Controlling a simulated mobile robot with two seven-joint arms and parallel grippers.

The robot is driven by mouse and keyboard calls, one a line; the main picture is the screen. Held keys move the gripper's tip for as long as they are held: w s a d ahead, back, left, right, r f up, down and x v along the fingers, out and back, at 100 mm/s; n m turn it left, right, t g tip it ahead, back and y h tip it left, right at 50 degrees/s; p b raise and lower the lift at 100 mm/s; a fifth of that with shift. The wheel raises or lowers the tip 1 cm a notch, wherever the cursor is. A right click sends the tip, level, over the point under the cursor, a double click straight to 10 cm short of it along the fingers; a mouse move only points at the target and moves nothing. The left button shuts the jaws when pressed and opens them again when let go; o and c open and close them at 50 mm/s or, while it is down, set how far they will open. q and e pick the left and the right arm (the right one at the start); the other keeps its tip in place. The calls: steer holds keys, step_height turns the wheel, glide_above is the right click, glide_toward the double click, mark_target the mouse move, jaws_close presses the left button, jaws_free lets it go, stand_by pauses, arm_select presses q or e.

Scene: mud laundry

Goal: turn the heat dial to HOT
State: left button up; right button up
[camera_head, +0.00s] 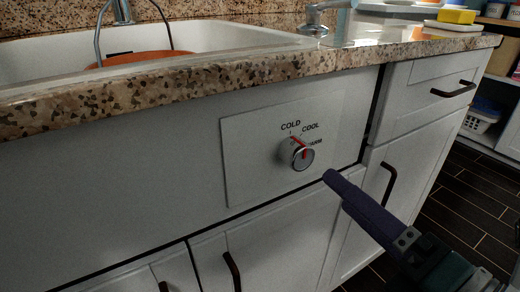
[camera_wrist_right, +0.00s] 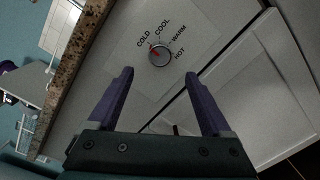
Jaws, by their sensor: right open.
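The heat dial (camera_head: 303,157) is a round silver knob with a red pointer on a pale panel (camera_head: 250,160) below the counter. In the right wrist view the dial (camera_wrist_right: 160,54) has COLD, COOL, WARM and HOT around it, and its red mark points towards COLD. In the head view the knob partly covers WARM, and HOT cannot be seen. My right gripper (camera_head: 330,177) is just right of and below the dial. In the wrist view its two purple fingers (camera_wrist_right: 159,77) are spread and empty, with the dial beyond the gap between their tips. My left gripper is out of view.
A speckled stone counter (camera_head: 200,92) overhangs the panel, with a white sink (camera_head: 215,38) set in it. Dark handles (camera_head: 232,270) stick out from the cabinet doors below and right. A yellow sponge (camera_head: 456,16) lies on the counter. Dark floor (camera_head: 470,195) is free at the right.

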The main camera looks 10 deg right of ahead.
mark_target(305, 158)
steer(key=b+x, duration=0.1)
steer(key=x, duration=0.8)
steer(key=shift+w+r, duration=0.1)
steer(key=shift+w, duration=0.2)
jaws_close()
